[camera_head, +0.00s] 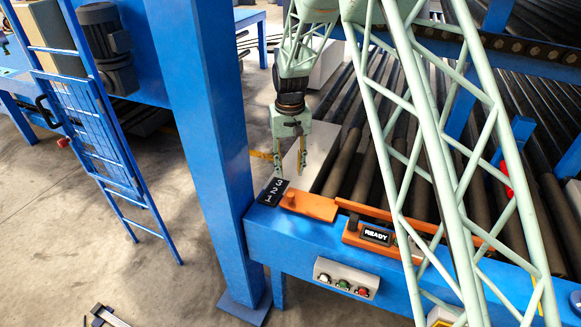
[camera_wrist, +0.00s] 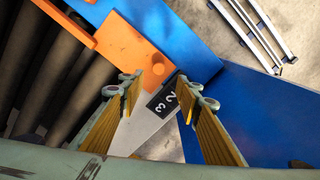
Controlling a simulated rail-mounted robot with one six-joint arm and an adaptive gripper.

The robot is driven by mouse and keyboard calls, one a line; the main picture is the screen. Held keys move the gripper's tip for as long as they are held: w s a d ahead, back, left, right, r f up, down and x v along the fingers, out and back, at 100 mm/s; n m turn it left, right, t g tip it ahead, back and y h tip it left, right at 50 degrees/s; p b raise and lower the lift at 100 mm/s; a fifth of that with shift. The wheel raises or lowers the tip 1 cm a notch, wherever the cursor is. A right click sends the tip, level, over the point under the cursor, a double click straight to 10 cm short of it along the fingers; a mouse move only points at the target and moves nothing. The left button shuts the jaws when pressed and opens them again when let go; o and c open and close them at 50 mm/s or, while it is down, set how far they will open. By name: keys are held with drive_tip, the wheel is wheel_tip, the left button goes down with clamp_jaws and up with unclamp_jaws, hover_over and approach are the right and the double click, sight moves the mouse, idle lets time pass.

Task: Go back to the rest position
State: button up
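My gripper (camera_head: 290,168) points down above the near left corner of the roller conveyor. In the wrist view its two yellow-padded fingers (camera_wrist: 160,92) stand apart with nothing between them, so it is open and empty. A black plate with the numbers 1, 2, 3 (camera_head: 273,192) lies below it on the corner of the blue frame; it also shows in the wrist view (camera_wrist: 166,98), partly hidden by the fingers. An orange slide with a round knob (camera_head: 308,204) sits just right of the plate. The fingers appear apart from the knob (camera_wrist: 153,66).
A blue post (camera_head: 208,100) stands close to the left of my gripper. A READY sign (camera_head: 376,235) sits in an orange bracket on the blue beam, with a button box (camera_head: 346,278) below. Dark rollers (camera_head: 365,150) run behind. A blue ladder (camera_head: 105,140) is further left.

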drive_tip(key=s+d+r+m+t+b, duration=0.1)
drive_tip(key=s+d+r+b, duration=0.2)
drive_tip(key=s+d+r, duration=0.75)
drive_tip(key=s+d+r+m+t+b, duration=0.1)
drive_tip(key=s+d+r+b, duration=0.2)
drive_tip(key=s+d+r, duration=0.75)
drive_tip(key=s+d+r+t+b, duration=0.1)
drive_tip(key=s+d, duration=0.3)
drive_tip(key=s, duration=1.2)
drive_tip(key=s+d+r+m+t+b, duration=0.1)
drive_tip(key=s+d+r+b, duration=0.1)
drive_tip(key=s, duration=1.3)
drive_tip(key=shift+s+d+r+b, duration=0.2)
drive_tip(key=shift+s+d+b, duration=0.2)
drive_tip(key=shift+d+b, duration=0.6)
